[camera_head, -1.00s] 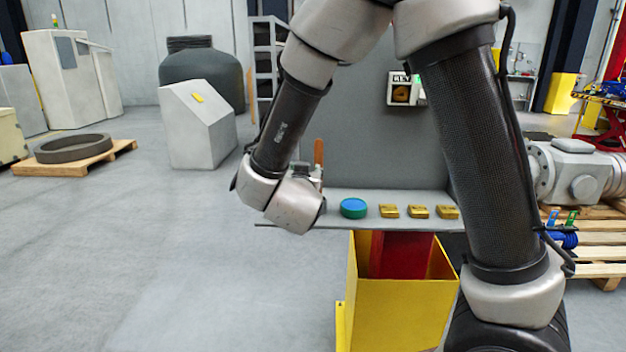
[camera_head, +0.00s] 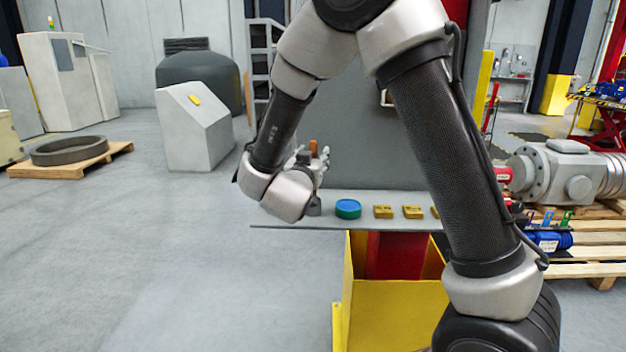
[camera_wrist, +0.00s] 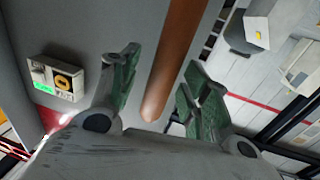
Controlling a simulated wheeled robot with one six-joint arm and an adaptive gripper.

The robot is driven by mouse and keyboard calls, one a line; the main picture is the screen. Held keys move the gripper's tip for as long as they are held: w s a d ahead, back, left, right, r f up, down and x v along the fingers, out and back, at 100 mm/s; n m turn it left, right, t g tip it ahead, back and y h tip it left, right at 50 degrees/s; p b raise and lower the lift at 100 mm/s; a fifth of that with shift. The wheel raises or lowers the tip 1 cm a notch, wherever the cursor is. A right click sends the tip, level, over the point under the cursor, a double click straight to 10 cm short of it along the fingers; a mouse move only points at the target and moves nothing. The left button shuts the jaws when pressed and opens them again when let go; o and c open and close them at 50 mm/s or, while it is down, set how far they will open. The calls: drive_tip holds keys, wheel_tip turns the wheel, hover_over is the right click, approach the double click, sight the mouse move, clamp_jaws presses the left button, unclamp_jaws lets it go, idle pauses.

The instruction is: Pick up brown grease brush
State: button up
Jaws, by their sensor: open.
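The brown grease brush shows as a brown upright handle (camera_head: 314,146) above the left end of the grey shelf, partly hidden by my gripper (camera_head: 316,166). In the wrist view the long brown handle (camera_wrist: 172,65) runs between the two green-padded fingers of my gripper (camera_wrist: 160,85). The fingers are open, with a gap visible on the left side of the handle; contact on the right side is hard to tell. The bristle end of the brush is not visible.
On the grey shelf (camera_head: 290,221) stand a blue-topped green round tin (camera_head: 348,208) and several yellow blocks (camera_head: 383,211) to the right. A yellow bin (camera_head: 400,305) is below. A grey panel rises behind the shelf.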

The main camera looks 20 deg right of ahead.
clamp_jaws()
